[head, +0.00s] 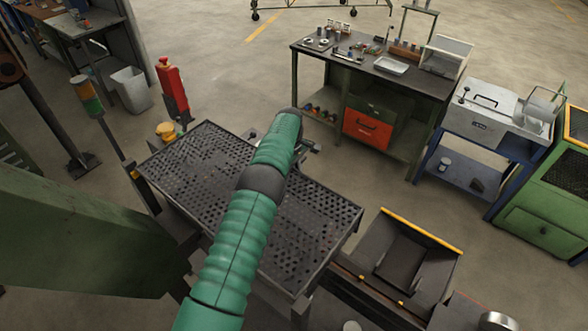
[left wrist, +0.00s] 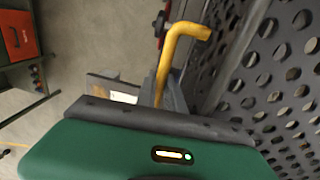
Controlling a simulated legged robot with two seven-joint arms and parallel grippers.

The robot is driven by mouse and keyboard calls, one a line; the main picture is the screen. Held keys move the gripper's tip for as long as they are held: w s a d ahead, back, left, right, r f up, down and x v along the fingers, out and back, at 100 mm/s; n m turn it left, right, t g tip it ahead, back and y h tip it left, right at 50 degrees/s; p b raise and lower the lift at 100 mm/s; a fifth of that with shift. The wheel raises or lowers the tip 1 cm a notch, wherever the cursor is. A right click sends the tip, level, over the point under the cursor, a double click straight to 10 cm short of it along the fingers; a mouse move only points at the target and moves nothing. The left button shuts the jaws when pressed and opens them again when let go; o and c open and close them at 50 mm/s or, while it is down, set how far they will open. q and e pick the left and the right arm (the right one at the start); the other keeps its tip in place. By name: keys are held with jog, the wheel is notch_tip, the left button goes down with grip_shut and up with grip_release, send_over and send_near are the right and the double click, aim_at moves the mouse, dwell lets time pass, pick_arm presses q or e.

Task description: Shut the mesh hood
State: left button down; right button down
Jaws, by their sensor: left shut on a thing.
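The mesh hood (head: 215,165) is a dark perforated panel with a plain rim, in the middle of the head view. My left arm crosses over it and hides a strip of it. Its holes also fill the right side of the left wrist view (left wrist: 285,75). My left gripper (head: 308,146) is at the hood's far right edge, mostly hidden behind my arm in the head view. In the left wrist view my left gripper (left wrist: 163,92) is shut on a bent yellow handle (left wrist: 171,62) beside the mesh. My right gripper is out of view.
A green workbench (head: 375,80) with tools stands at the back right. A dark open bin with a yellow edge (head: 415,262) is right of the hood. A red extinguisher-like object (head: 172,88) stands behind it. Open floor (head: 225,75) lies beyond.

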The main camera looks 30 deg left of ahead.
pick_arm(q)
jog(key=shift+d+f, duration=0.15)
jog(key=shift+f, duration=0.35)
jog(key=shift+s, duration=0.1)
jog(key=shift+s+d+f, duration=0.1)
jog(key=shift+s+f, duration=0.05)
jog(key=shift+f, duration=0.05)
jog(key=c, duration=1.8)
grip_release()
jog(key=shift+o, duration=0.4)
jog(key=shift+w, duration=0.2)
